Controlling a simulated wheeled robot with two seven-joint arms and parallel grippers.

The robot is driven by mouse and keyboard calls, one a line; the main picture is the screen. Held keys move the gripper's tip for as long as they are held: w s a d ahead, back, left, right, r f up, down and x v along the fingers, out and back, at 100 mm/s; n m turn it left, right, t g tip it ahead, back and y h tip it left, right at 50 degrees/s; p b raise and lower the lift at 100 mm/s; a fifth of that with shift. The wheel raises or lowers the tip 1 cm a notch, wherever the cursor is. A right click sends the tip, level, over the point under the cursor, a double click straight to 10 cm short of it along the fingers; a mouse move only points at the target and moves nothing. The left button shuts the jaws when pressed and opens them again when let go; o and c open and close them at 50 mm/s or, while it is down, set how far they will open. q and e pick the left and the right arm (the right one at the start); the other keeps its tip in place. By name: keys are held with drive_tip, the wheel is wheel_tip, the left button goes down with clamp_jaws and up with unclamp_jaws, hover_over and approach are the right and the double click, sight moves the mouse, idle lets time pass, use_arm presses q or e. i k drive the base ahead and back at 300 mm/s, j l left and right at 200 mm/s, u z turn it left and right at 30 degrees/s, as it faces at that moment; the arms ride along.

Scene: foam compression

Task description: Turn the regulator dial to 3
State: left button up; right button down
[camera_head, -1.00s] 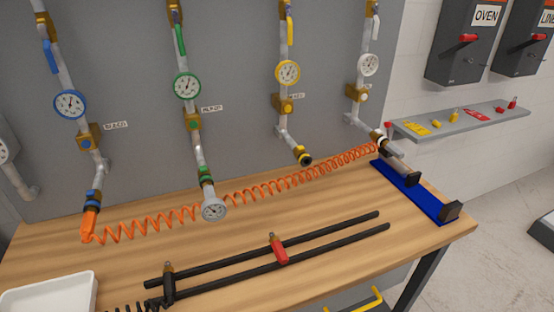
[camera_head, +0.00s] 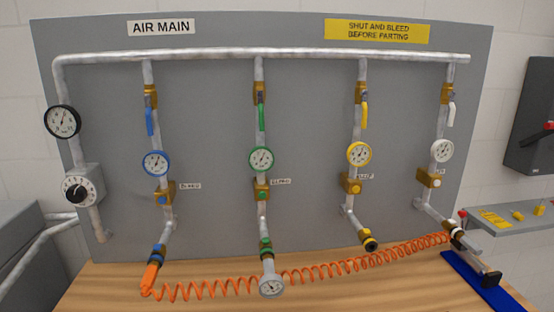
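The regulator dial (camera_head: 82,189) is on the grey regulator body at the left end of the air main panel. It has a white numbered face with a black knob in its middle; its setting is too small to read. A black-rimmed gauge (camera_head: 62,121) sits on the pipe above it. Neither of my grippers is in view, and nothing touches the dial.
Four branch pipes with blue (camera_head: 155,163), green (camera_head: 261,159), yellow (camera_head: 359,153) and white (camera_head: 442,150) gauges hang from the main pipe (camera_head: 270,55). An orange coiled hose (camera_head: 330,270) runs along the wooden bench (camera_head: 110,285). A grey box (camera_head: 30,250) stands left of the panel.

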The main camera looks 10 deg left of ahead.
sight(76, 193)
drive_tip(key=u, duration=1.55)
drive_tip(key=j, duration=0.55)
drive_tip(key=k+j, duration=0.1)
drive_tip(key=j, duration=0.45)
